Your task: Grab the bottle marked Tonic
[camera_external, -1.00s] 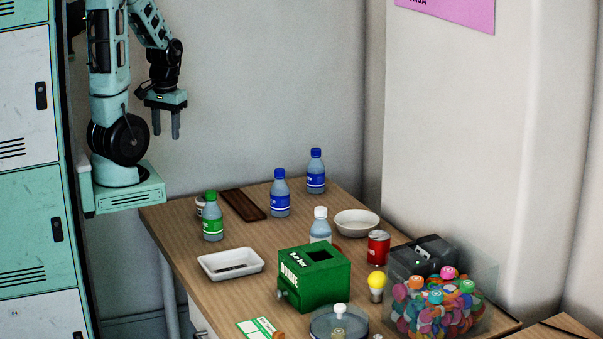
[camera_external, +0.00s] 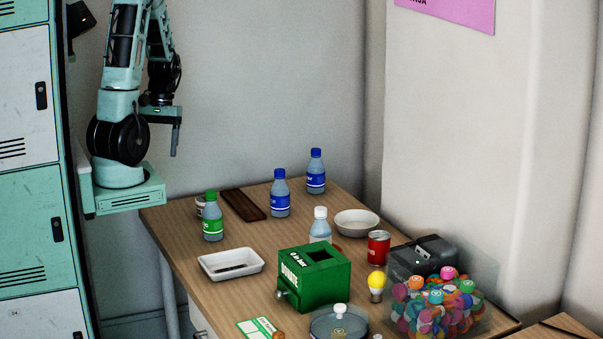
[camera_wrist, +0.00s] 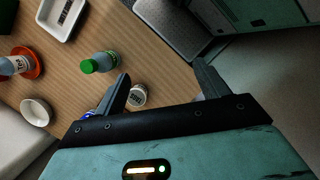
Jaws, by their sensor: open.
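A white-capped bottle (camera_external: 320,225) stands on the table behind the green box, its label mostly hidden in the external view. Two blue-capped bottles (camera_external: 280,193) (camera_external: 316,171) stand farther back. No label is clearly readable as Tonic. My gripper (camera_external: 175,150) is open, empty and high above the table's left end, apart from every bottle.
On the table (camera_external: 185,235) are a white tray (camera_external: 231,264), a green box (camera_external: 315,278), a white bowl (camera_external: 357,223), a red can (camera_external: 378,247), a dark brown board (camera_external: 243,205) and a small white jar (camera_wrist: 137,95). A clear bin (camera_external: 440,308) of colourful items stands front right.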

